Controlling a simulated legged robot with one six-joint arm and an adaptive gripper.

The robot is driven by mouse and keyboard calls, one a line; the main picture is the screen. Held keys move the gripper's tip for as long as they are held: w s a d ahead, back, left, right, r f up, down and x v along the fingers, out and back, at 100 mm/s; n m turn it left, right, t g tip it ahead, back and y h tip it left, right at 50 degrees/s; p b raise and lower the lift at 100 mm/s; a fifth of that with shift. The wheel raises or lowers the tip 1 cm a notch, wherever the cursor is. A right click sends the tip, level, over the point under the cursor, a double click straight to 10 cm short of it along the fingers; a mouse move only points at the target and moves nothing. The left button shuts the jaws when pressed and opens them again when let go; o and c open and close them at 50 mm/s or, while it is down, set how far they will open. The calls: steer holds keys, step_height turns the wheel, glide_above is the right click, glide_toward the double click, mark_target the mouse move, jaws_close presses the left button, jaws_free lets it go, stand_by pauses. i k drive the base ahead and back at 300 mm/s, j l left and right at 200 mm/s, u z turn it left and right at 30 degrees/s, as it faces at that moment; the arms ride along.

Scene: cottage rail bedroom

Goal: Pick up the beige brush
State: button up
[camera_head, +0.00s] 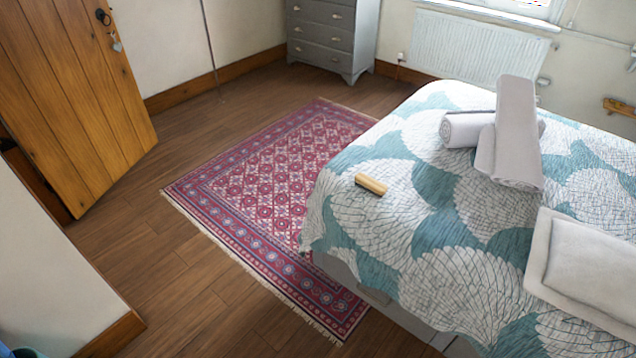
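The beige brush (371,184) lies on the bed (430,235), near the left edge of its teal and white patterned cover. It is a small, oblong, light tan piece, and it lies at a slight slant. Nothing touches it except the cover under it. Its bristles cannot be made out from here. My gripper is not in this view.
Rolled and folded grey towels (512,140) lie on the bed, right of the brush. A pale pillow or folded cloth (590,262) is at the right. A red patterned rug (262,190) covers open floor left of the bed. A wooden door (75,95) stands at left.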

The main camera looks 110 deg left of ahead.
mark_target(368, 184)
steer(key=u, duration=3.35)
steer(key=i+j+z, duration=0.3)
steer(key=i+j, duration=0.5)
steer(key=i, duration=0.15)
steer(key=i+j+z, duration=0.3)
steer(key=i+j, duration=0.6)
steer(key=j, duration=0.15)
steer(key=i, duration=0.25)
